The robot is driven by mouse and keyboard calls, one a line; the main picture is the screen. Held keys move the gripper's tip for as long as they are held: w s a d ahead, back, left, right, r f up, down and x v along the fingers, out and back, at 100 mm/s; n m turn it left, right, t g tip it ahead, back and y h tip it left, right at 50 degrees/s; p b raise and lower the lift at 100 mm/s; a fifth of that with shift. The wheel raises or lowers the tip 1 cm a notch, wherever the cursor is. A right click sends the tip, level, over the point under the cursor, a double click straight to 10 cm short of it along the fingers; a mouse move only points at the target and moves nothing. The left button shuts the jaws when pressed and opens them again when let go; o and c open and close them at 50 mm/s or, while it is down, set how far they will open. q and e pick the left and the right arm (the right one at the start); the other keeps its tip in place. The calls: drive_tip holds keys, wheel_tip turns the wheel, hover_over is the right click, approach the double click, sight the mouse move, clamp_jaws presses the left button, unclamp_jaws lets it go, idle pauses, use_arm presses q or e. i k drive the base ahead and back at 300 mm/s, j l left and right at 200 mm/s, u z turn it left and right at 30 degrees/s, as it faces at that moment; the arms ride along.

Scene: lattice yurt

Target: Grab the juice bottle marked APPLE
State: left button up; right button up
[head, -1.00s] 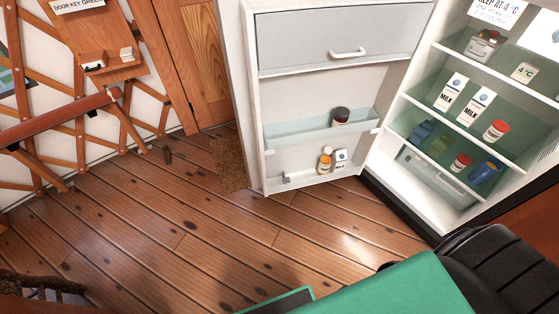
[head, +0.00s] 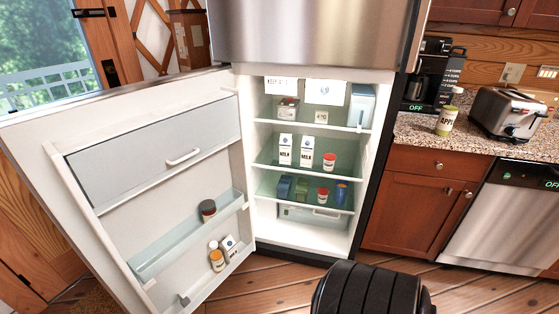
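A juice bottle (head: 446,121) with a pale label and a light cap stands upright on the granite counter to the right of the fridge. The large letters on its label look like the start of APPLE. It is just left of the toaster. Neither gripper is in view. A black ribbed part of my own arm shows at the bottom, well apart from the bottle.
The fridge door (head: 110,165) stands open to the left. Fridge shelves hold milk cartons (head: 307,150), jars and cups. A toaster (head: 510,113) and a coffee maker (head: 433,75) flank the bottle. The dishwasher (head: 497,215) is below the counter.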

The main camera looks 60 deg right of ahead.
sight(449, 113)
drive_tip(key=z, duration=3.1)
drive_tip(key=i+l, duration=0.5)
drive_tip(key=i, duration=0.15)
drive_tip(key=i+l, duration=0.55)
drive_tip(key=i, duration=0.1)
